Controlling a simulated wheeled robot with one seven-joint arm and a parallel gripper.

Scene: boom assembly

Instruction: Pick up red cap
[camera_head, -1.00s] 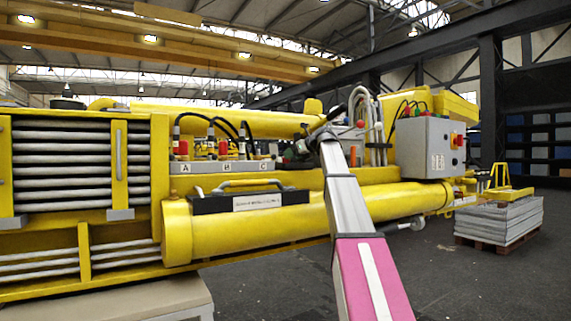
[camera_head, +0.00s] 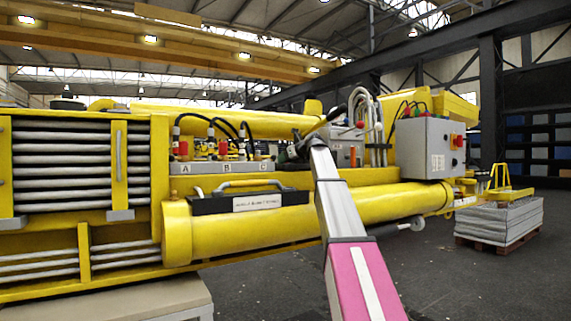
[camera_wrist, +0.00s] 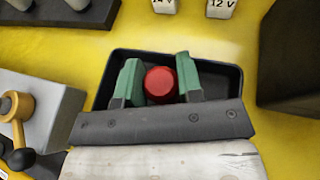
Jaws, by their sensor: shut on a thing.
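The red cap (camera_wrist: 161,84) shows in the wrist view as a round red top between the two green fingers of my gripper (camera_wrist: 160,80). The fingers are shut on it from both sides. The cap is over or inside a dark open tray (camera_wrist: 230,75) on the yellow surface; whether it touches the tray floor cannot be told. In the head view my arm reaches up to the machine, and my gripper (camera_head: 292,152) is small and dark beside the control panel. The cap cannot be made out there.
In the wrist view a grey box with an orange lever (camera_wrist: 17,108) stands at left and a dark box (camera_wrist: 290,55) at right. White "12 V" labelled blocks (camera_wrist: 221,9) are behind the tray. The head view shows a labelled A-B-C panel (camera_head: 226,168) and a grey control box (camera_head: 425,148).

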